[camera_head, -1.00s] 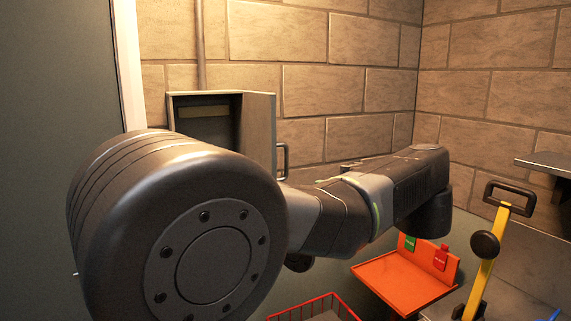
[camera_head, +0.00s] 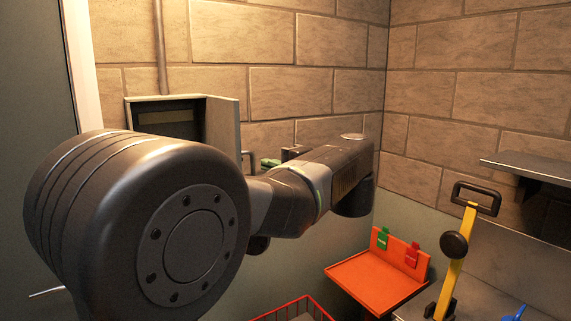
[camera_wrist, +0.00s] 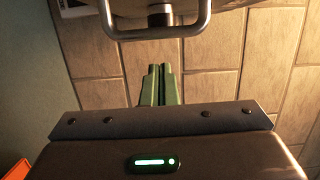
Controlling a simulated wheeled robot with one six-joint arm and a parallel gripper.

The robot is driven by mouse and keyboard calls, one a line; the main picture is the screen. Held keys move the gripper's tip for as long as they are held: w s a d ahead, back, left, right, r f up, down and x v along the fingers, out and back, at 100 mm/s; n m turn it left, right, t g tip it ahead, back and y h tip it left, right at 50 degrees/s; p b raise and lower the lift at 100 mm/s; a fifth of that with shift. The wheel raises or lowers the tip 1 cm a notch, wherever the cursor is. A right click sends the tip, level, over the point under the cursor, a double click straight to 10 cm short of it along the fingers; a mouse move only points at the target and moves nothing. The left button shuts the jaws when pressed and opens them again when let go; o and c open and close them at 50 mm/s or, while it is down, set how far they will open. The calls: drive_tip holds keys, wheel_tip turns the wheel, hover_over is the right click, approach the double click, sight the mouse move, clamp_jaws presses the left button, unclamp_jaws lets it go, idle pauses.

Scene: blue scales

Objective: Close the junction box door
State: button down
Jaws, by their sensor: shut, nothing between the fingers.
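The grey junction box (camera_head: 165,117) is on the brick wall at the left of the head view. Its door (camera_head: 222,130) stands open, swung out at the box's right side. The door's bar handle (camera_head: 248,158) is partly hidden by my arm; it also crosses the top of the wrist view (camera_wrist: 155,33). My gripper (camera_head: 268,162) shows as a small green bit just right of the handle, mostly behind my arm. In the wrist view, my gripper's green fingers (camera_wrist: 161,72) are together and empty, below the handle in the picture, with no clear contact.
An orange tray (camera_head: 365,283) with green and red tags is at lower right. A red wire basket (camera_head: 290,308) is at the bottom edge. A yellow lever (camera_head: 457,250) and a grey shelf (camera_head: 530,163) are at the right. A door frame (camera_head: 82,65) is at the left.

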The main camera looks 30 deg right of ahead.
drive_tip(key=shift+s+a, duration=0.95)
drive_tip(key=shift+a, duration=0.15)
